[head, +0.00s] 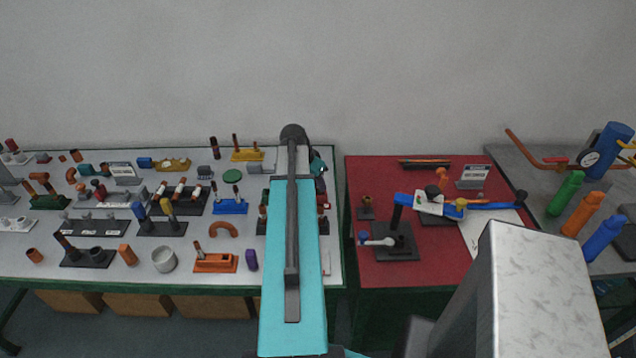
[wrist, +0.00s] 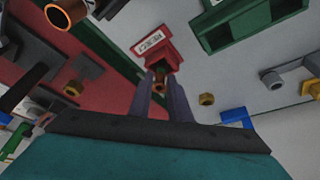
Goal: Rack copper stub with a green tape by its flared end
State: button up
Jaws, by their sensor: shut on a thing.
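In the wrist view my gripper (wrist: 159,80) is shut on a small copper stub (wrist: 157,87), seen nearly end-on between the fingertips. No green tape can be made out on it, and I cannot tell which end is flared. In the head view my own arm hides the gripper and the held piece. Behind the fingers in the wrist view is a red block with a white REJECT label (wrist: 152,42). I cannot tell which stand is the rack for this stub.
The pale left table (head: 200,273) is crowded with stands, including a grey labelled one (head: 88,227) and an orange one (head: 215,263). The red table (head: 422,268) stands right of a gap.

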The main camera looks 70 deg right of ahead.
jog(key=shift+f, duration=0.3)
jog(key=o, duration=1)
jog(key=shift+r, duration=0.15)
jog(key=shift+b+v, duration=1.75)
jog(key=shift+v, duration=5.05)
jog(key=shift+r, duration=0.1)
